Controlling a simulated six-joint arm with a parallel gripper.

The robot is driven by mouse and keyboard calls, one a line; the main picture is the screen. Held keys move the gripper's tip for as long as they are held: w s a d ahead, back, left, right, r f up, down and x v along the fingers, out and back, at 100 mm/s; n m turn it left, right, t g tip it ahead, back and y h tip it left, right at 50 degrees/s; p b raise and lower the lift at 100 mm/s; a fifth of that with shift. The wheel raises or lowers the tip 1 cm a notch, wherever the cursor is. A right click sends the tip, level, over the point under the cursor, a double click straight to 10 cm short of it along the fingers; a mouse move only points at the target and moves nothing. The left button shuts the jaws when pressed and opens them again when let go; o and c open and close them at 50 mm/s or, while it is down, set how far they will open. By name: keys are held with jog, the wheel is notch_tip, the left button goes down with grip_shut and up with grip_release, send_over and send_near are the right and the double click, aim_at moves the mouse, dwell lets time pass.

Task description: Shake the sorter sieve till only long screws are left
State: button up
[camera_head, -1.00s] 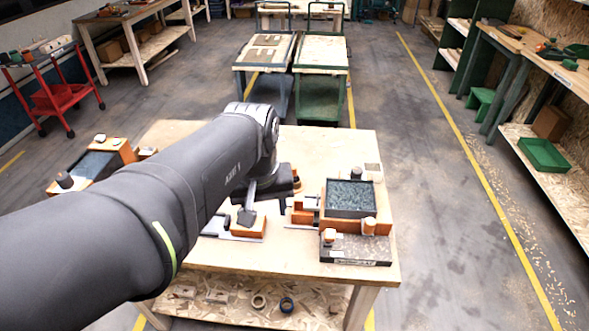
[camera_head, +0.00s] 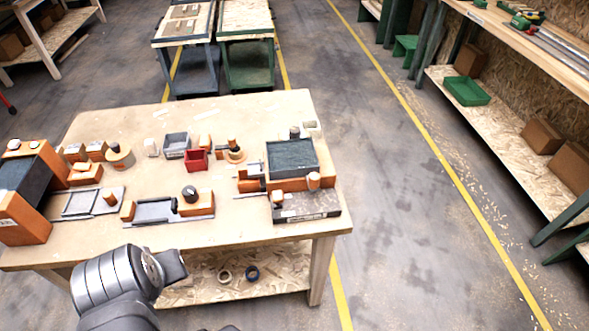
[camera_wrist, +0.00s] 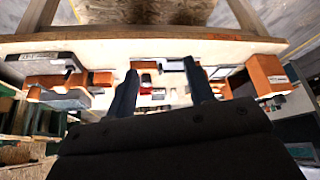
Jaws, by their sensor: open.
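The likely sorter sieve is a dark-filled square tray (camera_head: 291,158) in an orange frame (camera_head: 290,184) with upright knobs. It stands at the right end of the table, on a grey labelled base (camera_head: 306,207). I cannot tell separate screws or their lengths in it. In the wrist view an orange and grey unit with a label (camera_wrist: 48,56) is at the left; it looks like the same sorter. My gripper (camera_wrist: 160,66) is open, with two dark fingers apart and nothing between them. It is off the table's near edge, away from the sorter. The head view does not show its fingers clearly.
The table (camera_head: 225,235) also holds a red bin (camera_head: 196,160), a grey bin (camera_head: 177,146), a flat grey tray with orange ends (camera_head: 155,210) and a large orange-framed box (camera_head: 25,225) at the left. Floor to the right is clear.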

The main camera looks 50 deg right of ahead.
jog(key=w+d+r+m+g, duration=0.2)
jog(key=w+d+r+m, duration=0.1)
jog(key=d+r, duration=0.4)
jog(key=m+g+y, duration=0.2)
jog(key=m+g, duration=0.1)
jog(key=m, duration=0.4)
send_over(314, 176)
notch_tip(314, 176, down, 17)
jog(key=shift+r, duration=0.15)
